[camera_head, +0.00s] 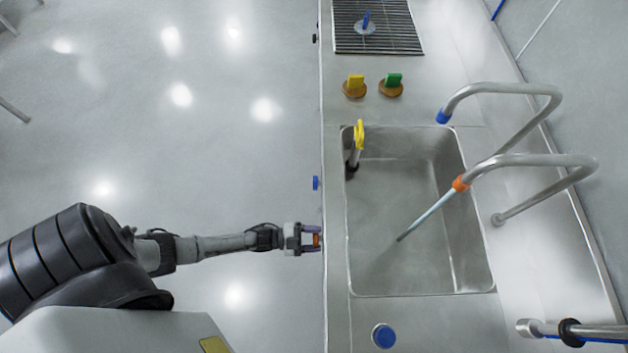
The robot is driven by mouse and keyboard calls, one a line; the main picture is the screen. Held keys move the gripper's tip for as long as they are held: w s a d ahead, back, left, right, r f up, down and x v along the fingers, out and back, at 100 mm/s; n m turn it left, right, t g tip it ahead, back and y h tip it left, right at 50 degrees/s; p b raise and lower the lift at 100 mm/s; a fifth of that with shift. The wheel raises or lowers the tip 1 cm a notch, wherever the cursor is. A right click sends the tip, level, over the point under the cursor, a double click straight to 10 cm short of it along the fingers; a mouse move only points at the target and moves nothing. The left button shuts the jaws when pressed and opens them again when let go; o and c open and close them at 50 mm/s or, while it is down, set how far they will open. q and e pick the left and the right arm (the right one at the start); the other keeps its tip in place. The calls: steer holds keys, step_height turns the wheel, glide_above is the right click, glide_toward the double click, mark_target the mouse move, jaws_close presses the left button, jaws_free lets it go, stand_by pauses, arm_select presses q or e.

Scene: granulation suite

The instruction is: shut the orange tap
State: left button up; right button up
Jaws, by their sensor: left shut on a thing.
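The orange tap (317,240) is a small orange knob on the front edge of the counter, mostly hidden between my fingers. My left gripper (312,239) reaches it from the left and is shut on it. A curved steel spout with an orange ring (461,184) at its mouth hangs over the sink (395,295). A pale blue stream (425,215) runs from this mouth down into the sink. My right gripper is not in view.
A blue knob (316,183) sits on the same front edge, above my gripper in the picture. Another spout has a blue ring (443,117). A yellow-handled object (359,134) stands in the sink corner. Yellow (355,82) and green (393,80) pieces stand behind.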

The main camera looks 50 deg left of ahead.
arm_select(q)
steer(key=n, duration=1.3)
steer(key=shift+a, duration=0.1)
steer(key=shift+w+n+b, duration=0.1)
steer(key=shift+n+b, duration=0.45)
steer(key=shift+n, duration=1.95)
steer(key=o, duration=0.9)
